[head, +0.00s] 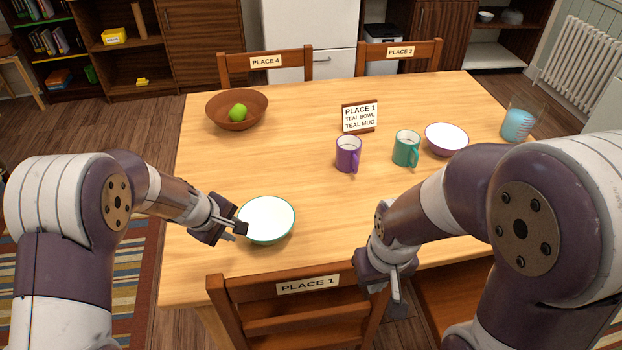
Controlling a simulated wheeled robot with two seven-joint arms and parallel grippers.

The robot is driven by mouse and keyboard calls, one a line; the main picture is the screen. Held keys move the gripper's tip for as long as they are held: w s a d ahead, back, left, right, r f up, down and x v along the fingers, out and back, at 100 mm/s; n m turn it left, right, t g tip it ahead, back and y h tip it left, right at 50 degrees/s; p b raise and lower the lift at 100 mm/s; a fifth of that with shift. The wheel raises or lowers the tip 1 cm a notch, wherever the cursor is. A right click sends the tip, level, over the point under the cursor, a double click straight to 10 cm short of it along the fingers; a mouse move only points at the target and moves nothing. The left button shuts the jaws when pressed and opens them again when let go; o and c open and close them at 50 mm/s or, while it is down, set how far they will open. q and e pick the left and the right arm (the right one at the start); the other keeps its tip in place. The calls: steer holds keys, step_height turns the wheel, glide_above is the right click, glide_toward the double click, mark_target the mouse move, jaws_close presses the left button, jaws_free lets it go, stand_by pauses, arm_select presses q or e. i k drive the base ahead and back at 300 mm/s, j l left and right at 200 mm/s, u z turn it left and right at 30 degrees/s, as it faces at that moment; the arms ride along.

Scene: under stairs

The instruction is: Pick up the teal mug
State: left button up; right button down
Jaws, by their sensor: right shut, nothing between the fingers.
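The teal mug (406,148) stands upright on the table, right of centre, with its handle towards the right front. A purple mug (347,155) stands to its left and a white-lined purple bowl (447,139) close to its right. My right gripper (397,292) is shut and empty at the table's front edge, well in front of the teal mug and apart from it. My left gripper (237,232) is at the left rim of the white-lined teal bowl (267,218); whether its fingers clamp the rim is unclear.
A sign (360,117) reading "Place 1, teal bowl, teal mug" stands behind the mugs. A brown bowl (237,121) holds a green fruit (238,112). A glass jug (518,123) with blue contents stands far right. The Place 1 chair (300,291) is at the front edge.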

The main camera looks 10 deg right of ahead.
mark_target(407, 142)
steer(key=i+l+z, duration=0.1)
steer(key=l+z, duration=0.3)
steer(key=i+l+z, duration=0.15)
steer(key=z, duration=0.2)
steer(key=i+l+z, duration=0.2)
steer(key=z, duration=0.2)
steer(key=l, duration=0.1)
